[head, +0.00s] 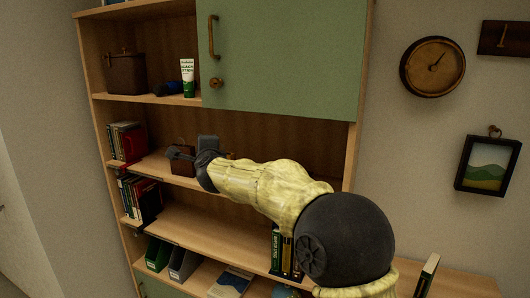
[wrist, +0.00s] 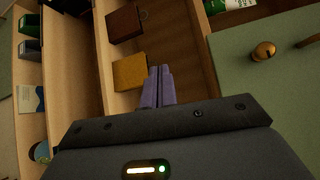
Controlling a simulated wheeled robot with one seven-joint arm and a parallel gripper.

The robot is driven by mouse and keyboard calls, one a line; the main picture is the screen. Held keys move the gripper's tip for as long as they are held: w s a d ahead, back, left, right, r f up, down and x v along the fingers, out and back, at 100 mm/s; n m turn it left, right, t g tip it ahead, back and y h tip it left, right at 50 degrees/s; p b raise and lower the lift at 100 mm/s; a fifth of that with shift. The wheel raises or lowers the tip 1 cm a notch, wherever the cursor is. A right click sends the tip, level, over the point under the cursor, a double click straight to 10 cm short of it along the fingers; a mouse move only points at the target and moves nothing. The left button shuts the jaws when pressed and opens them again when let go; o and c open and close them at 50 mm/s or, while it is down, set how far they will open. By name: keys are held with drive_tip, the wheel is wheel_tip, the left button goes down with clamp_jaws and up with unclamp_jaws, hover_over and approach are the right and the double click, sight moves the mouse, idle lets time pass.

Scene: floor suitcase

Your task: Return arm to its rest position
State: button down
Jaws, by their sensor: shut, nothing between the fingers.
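My gripper (head: 172,155) is at the end of my outstretched arm, in front of the middle shelf of the wooden bookcase (head: 335,185) in the head view. In the wrist view my gripper's fingers (wrist: 158,86) are together with nothing between them. A small brown box (head: 181,160) is on the middle shelf close to the fingertips; I cannot tell whether they touch it. In the wrist view a tan block (wrist: 130,71) and a dark brown block (wrist: 124,23) show near the fingers.
A green cabinet door (head: 290,55) with a brass knob (wrist: 264,51) is close to the gripper. A green-and-white tube (head: 188,78) and a brown basket (head: 126,74) stand on the upper shelf. Books (head: 127,142) and magazine files (head: 184,263) fill lower spots. A clock (head: 432,66) hangs right.

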drive_tip(key=s+d+f+n+g+h, duration=0.1)
drive_tip(key=s+d+f+n+g, duration=0.2)
drive_tip(key=s+d+f+n, duration=0.45)
drive_tip(key=s+d+f+n+g+h, duration=0.25)
drive_tip(key=s+d+f+g, duration=0.2)
drive_tip(key=d+f, duration=0.65)
drive_tip(key=s+d+f+n+g, duration=0.1)
drive_tip(key=s+d+f+g, duration=0.1)
drive_tip(key=s+d+f, duration=0.2)
drive_tip(key=s+d+f+n+g+h+p, duration=0.1)
drive_tip(key=s+d, duration=0.4)
drive_tip(key=s, duration=0.6)
drive_tip(key=s+d+f+n+g+h, duration=0.1)
drive_tip(key=s+d+f+n+g, duration=0.1)
drive_tip(key=s+f, duration=0.4)
drive_tip(key=s+d+n, duration=0.1)
drive_tip(key=d, duration=0.1)
drive_tip(key=shift+s+d+f+g, duration=0.2)
drive_tip(key=shift+d+f+g, duration=0.1)
drive_tip(key=shift+g, duration=0.05)
